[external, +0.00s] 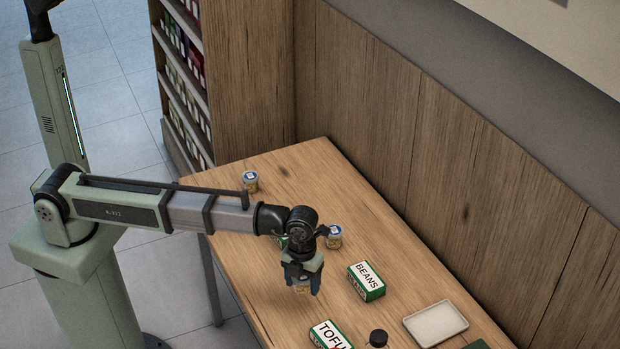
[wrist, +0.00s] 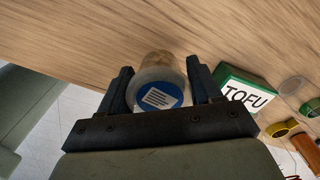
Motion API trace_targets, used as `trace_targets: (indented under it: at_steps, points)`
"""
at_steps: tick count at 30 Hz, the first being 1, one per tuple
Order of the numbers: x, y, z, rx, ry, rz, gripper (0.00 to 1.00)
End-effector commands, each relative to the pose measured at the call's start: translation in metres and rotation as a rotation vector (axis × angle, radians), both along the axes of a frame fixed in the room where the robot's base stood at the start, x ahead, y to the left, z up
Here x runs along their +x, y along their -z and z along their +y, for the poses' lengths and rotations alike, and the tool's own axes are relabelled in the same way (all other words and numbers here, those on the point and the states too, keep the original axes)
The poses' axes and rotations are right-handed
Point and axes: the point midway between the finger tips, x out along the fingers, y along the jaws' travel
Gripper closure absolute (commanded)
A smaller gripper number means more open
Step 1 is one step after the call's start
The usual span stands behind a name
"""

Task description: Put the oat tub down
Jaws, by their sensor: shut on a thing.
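My gripper (external: 302,284) points down over the front part of the wooden table. It is shut on a small tub, the oat tub (external: 302,289), which is mostly hidden behind the fingers in the external view. In the wrist view the tub (wrist: 158,92) sits between the two dark fingers (wrist: 158,90), showing a blue round label with white lines on its lid. I cannot tell whether its base touches the table (wrist: 100,30).
Similar tubs stand farther back (external: 334,238) and at the far left (external: 251,181). A white tray (external: 435,323) and a dark-capped item (external: 378,339) are at right.

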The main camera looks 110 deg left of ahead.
Motion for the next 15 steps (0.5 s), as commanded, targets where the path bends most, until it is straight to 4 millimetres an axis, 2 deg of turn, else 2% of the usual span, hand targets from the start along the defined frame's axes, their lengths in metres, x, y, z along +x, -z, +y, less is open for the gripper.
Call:
trace_targets:
  at_steps: [6,15]
  points:
    - [0.001,-0.029,0.0,0.0,0.0,0.0,0.67]
    - [0.0,-0.043,0.0,0.0,-0.001,0.001,0.67]
